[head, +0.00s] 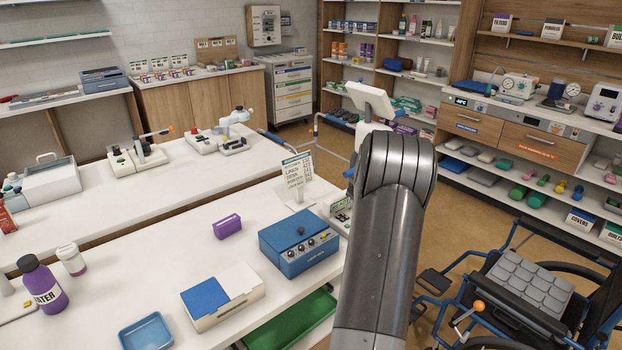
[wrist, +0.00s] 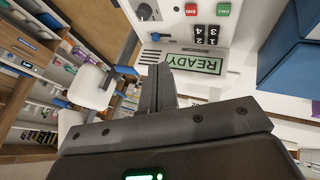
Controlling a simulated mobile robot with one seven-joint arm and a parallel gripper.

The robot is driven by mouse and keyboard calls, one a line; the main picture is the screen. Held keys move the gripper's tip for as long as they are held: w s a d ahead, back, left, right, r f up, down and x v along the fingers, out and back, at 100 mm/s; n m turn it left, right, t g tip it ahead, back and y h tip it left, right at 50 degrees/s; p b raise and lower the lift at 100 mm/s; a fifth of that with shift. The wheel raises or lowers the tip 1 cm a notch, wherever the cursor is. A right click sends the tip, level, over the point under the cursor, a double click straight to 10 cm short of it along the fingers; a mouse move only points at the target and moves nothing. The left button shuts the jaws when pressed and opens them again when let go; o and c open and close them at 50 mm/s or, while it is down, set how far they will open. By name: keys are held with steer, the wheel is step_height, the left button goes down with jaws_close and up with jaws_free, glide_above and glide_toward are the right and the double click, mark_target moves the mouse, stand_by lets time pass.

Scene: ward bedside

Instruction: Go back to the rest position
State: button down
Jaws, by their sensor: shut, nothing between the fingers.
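My gripper (wrist: 166,88) shows in the wrist view with its dark fingers together and nothing between them. It is in front of a white device with a green-framed READY display (wrist: 196,64), red and green buttons and a number keypad (wrist: 206,30). I cannot tell whether the fingertips touch the device. In the head view my grey arm rises at the centre right and hides my gripper. Part of the device (head: 341,212) shows just left of my arm, at the right end of the white table.
On the white table (head: 110,285) are a blue box with knobs (head: 300,245), a purple box (head: 227,227), a blue-and-white box (head: 222,296), a blue tray (head: 146,332) and a purple bottle (head: 42,284). A sign (head: 297,172) stands near my arm. A wheelchair (head: 520,285) is at the right.

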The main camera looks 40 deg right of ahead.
steer(key=a+r+y, duration=0.1)
steer(key=a+r, duration=0.4)
steer(key=a, duration=0.6)
steer(key=s+a+r, duration=0.1)
steer(key=a+r, duration=0.5)
steer(key=a, duration=0.5)
steer(key=a+r+y, duration=0.1)
steer(key=a+r, duration=0.4)
steer(key=a, duration=0.6)
steer(key=s+a+r+y, duration=0.1)
steer(key=s+a+r, duration=0.1)
steer(key=s+a, duration=1.1)
steer(key=s+a+f+y, duration=0.1)
steer(key=s+a+f, duration=0.1)
steer(key=s+a, duration=0.8)
steer(key=shift+s+a+f+m+y, duration=0.15)
steer(key=shift+s+f+m+y, duration=0.15)
steer(key=shift+s+y, duration=0.15)
